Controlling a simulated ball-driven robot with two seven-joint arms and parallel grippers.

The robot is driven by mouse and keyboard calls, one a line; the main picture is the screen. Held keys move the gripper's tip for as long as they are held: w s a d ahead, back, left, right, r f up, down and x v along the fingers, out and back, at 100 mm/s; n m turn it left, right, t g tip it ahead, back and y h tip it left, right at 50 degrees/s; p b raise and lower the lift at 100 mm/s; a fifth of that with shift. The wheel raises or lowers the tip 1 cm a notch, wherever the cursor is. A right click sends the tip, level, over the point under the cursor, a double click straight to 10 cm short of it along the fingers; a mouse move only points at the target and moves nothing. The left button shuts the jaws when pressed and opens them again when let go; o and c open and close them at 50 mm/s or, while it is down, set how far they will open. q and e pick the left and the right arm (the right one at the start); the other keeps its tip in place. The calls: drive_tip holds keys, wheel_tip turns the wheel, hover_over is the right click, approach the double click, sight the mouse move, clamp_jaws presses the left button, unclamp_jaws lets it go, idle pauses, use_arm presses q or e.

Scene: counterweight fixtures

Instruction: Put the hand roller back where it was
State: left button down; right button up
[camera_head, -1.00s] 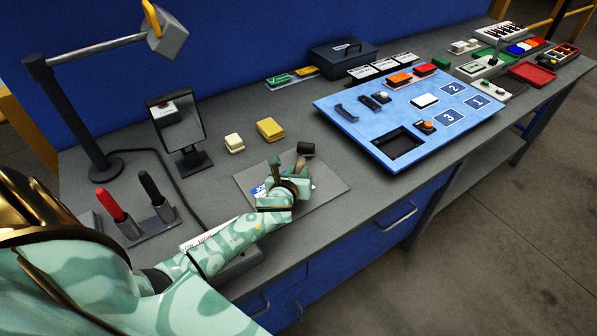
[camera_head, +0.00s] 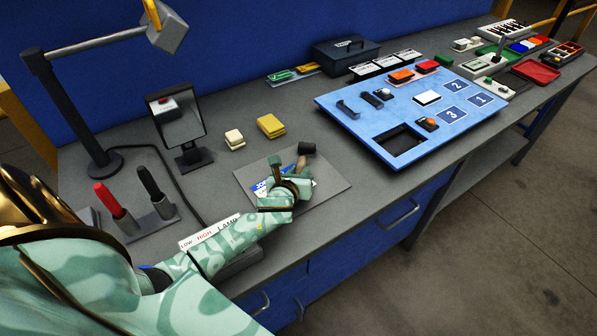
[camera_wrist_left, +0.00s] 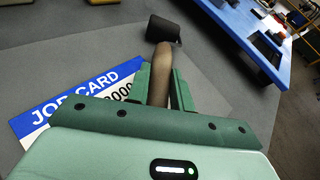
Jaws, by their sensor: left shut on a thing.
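The hand roller has a dark cylinder head (camera_head: 306,148) and a brown wooden handle (camera_wrist_left: 161,75). My left gripper (camera_head: 287,172) is shut on that handle, with one finger on each side of it in the left wrist view. The black roller head (camera_wrist_left: 164,28) points away from the gripper, over the grey mat (camera_head: 327,186). I cannot tell whether the roller touches the mat. A job card (camera_wrist_left: 75,95) with a blue header lies on the mat beside the gripper, partly hidden by it. My right gripper is not in view.
A blue board (camera_head: 372,118) with several parts and numbered squares stands to the right. Cream (camera_head: 234,138) and yellow (camera_head: 270,125) blocks lie behind the mat. A holder with red (camera_head: 108,198) and black (camera_head: 151,182) handles stands left, near a mirror-like stand (camera_head: 177,120).

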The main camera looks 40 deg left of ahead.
use_arm(q)
drive_tip(key=shift+f, duration=0.1)
drive_tip(key=c, duration=1.1)
unclamp_jaws()
drive_tip(key=shift+c, duration=0.2)
drive_tip(key=p+v, duration=0.3)
drive_tip(key=v, duration=1.2)
drive_tip(key=shift+s+d+r+p, duration=0.2)
drive_tip(key=shift+s+r+p, duration=0.1)
drive_tip(key=shift+s, duration=0.3)
